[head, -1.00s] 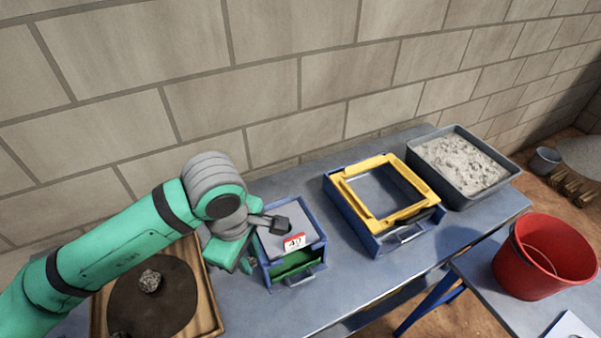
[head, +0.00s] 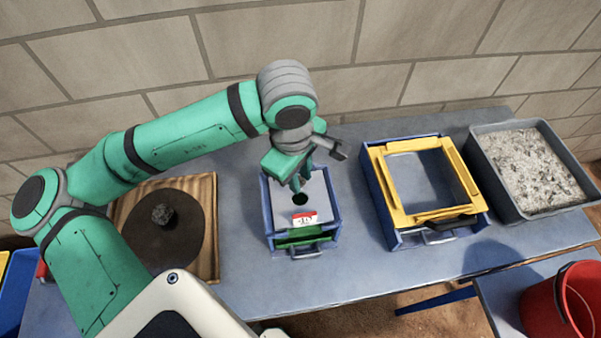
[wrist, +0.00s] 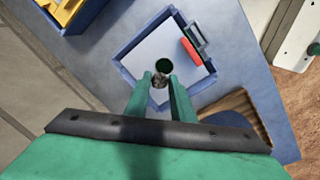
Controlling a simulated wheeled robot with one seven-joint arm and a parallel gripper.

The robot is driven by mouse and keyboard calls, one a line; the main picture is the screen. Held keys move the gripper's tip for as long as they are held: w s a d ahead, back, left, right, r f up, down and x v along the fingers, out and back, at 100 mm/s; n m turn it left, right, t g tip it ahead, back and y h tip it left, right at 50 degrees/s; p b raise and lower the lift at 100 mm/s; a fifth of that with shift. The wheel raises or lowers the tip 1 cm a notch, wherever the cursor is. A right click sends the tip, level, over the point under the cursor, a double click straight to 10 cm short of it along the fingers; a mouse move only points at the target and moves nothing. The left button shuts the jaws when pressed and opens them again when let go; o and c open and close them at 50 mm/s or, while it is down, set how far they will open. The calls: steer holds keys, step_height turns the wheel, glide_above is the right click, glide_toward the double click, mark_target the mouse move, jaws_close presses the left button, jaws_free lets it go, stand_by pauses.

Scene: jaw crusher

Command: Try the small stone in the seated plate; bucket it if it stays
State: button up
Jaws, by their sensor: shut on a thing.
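My gripper (wrist: 160,82) is shut on a small grey stone (wrist: 160,79), seen between its fingertips in the wrist view. It is over the grey plate (wrist: 150,50) with one round dark hole, seated in a blue frame. In the wrist view the stone is beside the hole's edge and overlaps it; I cannot tell its height above the plate. In the head view the plate (head: 318,190) has a red and white label at its front, and the gripper hides part of it. A red bucket (head: 565,305) stands at the lower right, partly cut off.
A larger rough stone (head: 163,214) sits on a dark round mat on a wooden board at left. A yellow frame (head: 460,190) on a blue box stands right of the plate. A grey tray of rubble (head: 480,160) is at far right. Bare table lies in front.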

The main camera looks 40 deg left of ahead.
steer(key=shift+f, duration=2.9)
steer(key=o, duration=1.1)
step_height(320, 180, up, 11)
steer(key=s, duration=0.1)
steer(key=shift+f, duration=0.15)
steer(key=shift+s+d, duration=0.1)
